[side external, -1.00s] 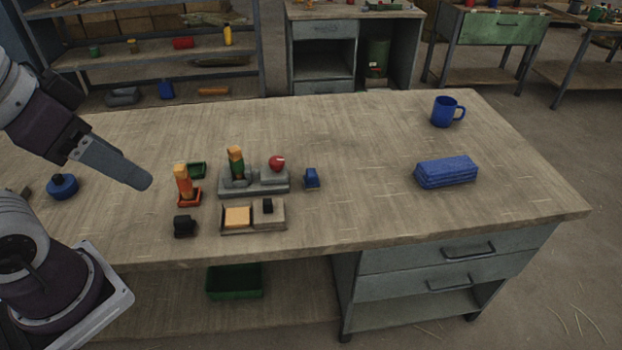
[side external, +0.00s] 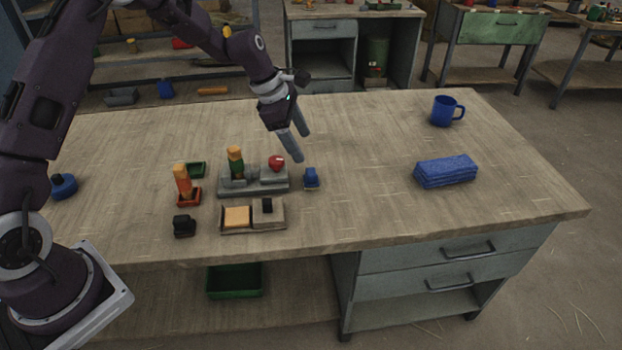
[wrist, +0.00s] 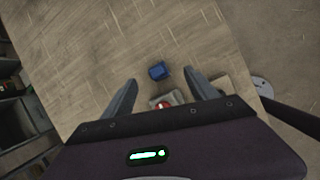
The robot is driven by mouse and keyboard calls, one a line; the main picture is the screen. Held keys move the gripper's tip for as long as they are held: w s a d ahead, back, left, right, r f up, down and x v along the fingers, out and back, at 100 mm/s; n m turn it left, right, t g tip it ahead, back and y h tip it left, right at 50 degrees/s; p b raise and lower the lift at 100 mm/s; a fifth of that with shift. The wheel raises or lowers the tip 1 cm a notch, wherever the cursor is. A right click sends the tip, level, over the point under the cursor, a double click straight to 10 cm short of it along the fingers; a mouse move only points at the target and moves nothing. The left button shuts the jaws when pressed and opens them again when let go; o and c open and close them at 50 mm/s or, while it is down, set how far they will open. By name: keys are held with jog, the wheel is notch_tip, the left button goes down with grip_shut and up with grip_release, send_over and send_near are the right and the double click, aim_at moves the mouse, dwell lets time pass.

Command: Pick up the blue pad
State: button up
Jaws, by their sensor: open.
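A small blue block-like pad (side external: 311,178) stands on the bench just right of the grey holder. In the wrist view the small blue pad (wrist: 158,71) lies just beyond the gap between my fingertips. My gripper (side external: 299,147) is open and empty, above and slightly behind the small blue pad, apart from it. Its two fingers also show in the wrist view (wrist: 162,82). A larger folded blue cloth-like stack (side external: 446,171) lies farther right on the bench. I cannot tell for certain which of the two blue things the task names.
A grey holder (side external: 232,185) with a red ball (side external: 277,163) and an upright orange-green piece is close left of the pad. A beige tray (side external: 228,225) sits in front. A blue mug (side external: 446,111) stands back right. The bench between pad and cloth is clear.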

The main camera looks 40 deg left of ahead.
aim_at(310, 171)
jog(key=w+f+n, duration=0.1)
jog(key=f, duration=0.3)
jog(key=w+f+n, duration=0.1)
jog(key=f, duration=0.3)
jog(key=w+f+n, duration=0.1)
jog(key=w+f, duration=0.1)
jog(key=f, duration=0.3)
jog(key=shift+d, duration=0.25)
jog(key=shift+r, duration=0.1)
grip_shut()
notch_tip(310, 171, up, 10)
jog(key=c, duration=0.9)
grip_release()
jog(key=c, duration=0.4)
